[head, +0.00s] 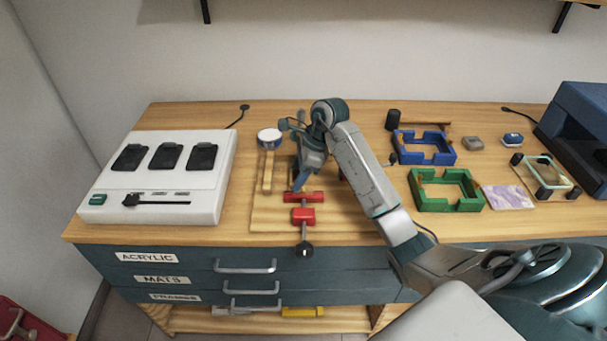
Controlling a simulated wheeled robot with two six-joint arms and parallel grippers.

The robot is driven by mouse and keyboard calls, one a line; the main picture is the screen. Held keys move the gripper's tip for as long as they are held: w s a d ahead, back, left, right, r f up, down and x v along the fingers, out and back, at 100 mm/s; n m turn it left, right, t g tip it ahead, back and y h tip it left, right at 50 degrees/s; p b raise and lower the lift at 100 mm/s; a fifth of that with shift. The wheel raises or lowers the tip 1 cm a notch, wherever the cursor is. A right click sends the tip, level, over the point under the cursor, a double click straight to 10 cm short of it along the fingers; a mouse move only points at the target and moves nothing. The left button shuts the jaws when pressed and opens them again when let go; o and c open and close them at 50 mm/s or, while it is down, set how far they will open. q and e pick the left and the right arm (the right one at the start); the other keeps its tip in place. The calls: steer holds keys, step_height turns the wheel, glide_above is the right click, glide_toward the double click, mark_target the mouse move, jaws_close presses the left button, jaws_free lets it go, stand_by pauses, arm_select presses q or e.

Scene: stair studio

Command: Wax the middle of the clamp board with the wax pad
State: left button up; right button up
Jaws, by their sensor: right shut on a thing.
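The clamp board (345,219) is a pale wooden board near the front edge of the bench. A red screw clamp (304,216) with a dark knob sits at its front middle. My right gripper (299,186) points down over the board, just behind the red clamp. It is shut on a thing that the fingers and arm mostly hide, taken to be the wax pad. I cannot tell whether it touches the board. My left gripper is not in view.
A round blue-rimmed tin with white inside (270,136) and a wooden strip (268,172) are left of the gripper. A white console (160,176) stands farther left. Blue (424,158) and green (446,204) frames lie right. A dark blue machine (575,130) stands at the right edge.

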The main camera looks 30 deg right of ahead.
steer(key=shift+w+d+f+b, duration=0.1)
steer(key=shift+w+d+b, duration=0.3)
steer(key=shift+w+b, duration=0.15)
steer(key=shift+w+d+f+b, duration=0.1)
steer(key=shift+w+d+b, duration=0.3)
steer(key=shift+w, duration=0.2)
steer(key=shift+w+d+b, duration=0.25)
steer(key=shift+w+b, duration=0.05)
steer(key=shift+w, duration=0.2)
steer(key=shift+w+d+b, duration=0.4)
steer(key=shift+w+b, duration=0.15)
steer(key=shift+w, duration=0.1)
steer(key=shift+w+d+b, duration=0.4)
steer(key=shift+w+b, duration=0.1)
steer(key=shift+w, duration=0.1)
steer(key=shift+r, duration=0.25)
steer(key=shift+w+d+r, duration=0.1)
steer(key=shift+r, duration=0.15)
steer(key=shift+w+d+r+p, duration=0.1)
steer(key=shift+w+r+p, duration=0.1)
steer(key=shift+r+p, duration=0.45)
steer(key=shift+w+d+r+p, duration=0.15)
steer(key=shift+r+p, duration=0.2)
steer(key=shift+r, duration=0.5)
steer(key=shift+r+p, duration=0.7)
steer(key=shift+r, duration=0.5)
steer(key=shift+c, duration=0.3)
steer(key=shift+f, duration=0.1)
